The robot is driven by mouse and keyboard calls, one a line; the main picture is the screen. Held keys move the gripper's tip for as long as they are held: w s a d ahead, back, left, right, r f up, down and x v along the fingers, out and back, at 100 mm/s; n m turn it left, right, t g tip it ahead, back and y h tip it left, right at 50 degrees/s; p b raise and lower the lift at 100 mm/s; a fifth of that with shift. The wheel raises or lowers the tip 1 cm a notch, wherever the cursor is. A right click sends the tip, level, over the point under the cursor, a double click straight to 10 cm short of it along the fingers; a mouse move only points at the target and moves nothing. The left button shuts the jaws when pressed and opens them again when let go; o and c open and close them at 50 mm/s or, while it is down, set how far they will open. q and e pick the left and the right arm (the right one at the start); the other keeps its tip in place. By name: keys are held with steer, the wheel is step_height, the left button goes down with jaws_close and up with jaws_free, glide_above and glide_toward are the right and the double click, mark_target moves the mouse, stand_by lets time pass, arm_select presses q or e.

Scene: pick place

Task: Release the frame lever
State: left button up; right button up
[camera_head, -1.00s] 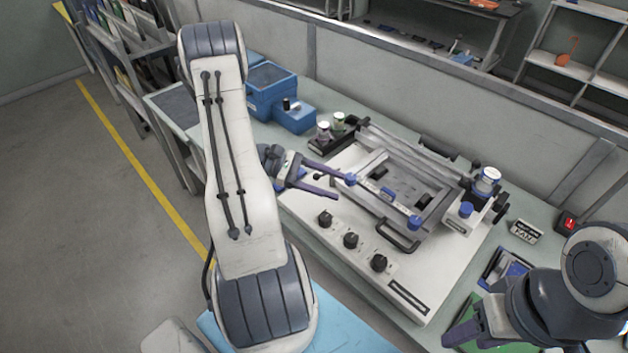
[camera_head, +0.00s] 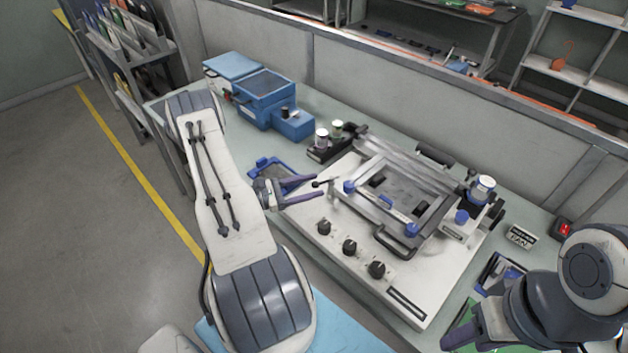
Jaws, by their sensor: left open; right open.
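The machine (camera_head: 300,238) is a white base with a metal frame (camera_head: 353,213) on top. Blue knobs sit on the frame, one at its left corner (camera_head: 349,186) and one at its front right (camera_head: 411,230). A small black-tipped lever (camera_head: 318,183) sticks out at the frame's left side. My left gripper (camera_head: 319,188) is open and empty, its fingers pointing right at the lever; whether they touch it I cannot tell. My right gripper (camera_head: 462,340) is at the lower right, apart from the frame, partly cut off by the picture edge.
Three black dials (camera_head: 349,247) line the base's front. Blue boxes (camera_head: 262,88) and a blue tray (camera_head: 272,172) stand at the left. A grey partition (camera_head: 400,100) runs along the bench's back. A red switch (camera_head: 564,229) is at right.

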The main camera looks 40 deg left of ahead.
arm_select(q)
steer(key=shift+w+d, duration=0.35)
steer(key=shift+w, duration=0.3)
jaws_close()
steer(key=shift+s+d+n+t+y, duration=0.1)
steer(key=shift+d+n+t+y, duration=0.3)
steer(key=shift+y, duration=0.3)
steer(key=shift+s+d+n+t+y+p, duration=0.1)
steer(key=shift+d+n+t+y+p, duration=0.15)
steer(key=shift+n+y, duration=0.45)
steer(key=shift+d+n+t+y+p, duration=0.1)
steer(key=shift+n+t+y, duration=0.35)
steer(key=shift+y, duration=0.45)
jaws_free()
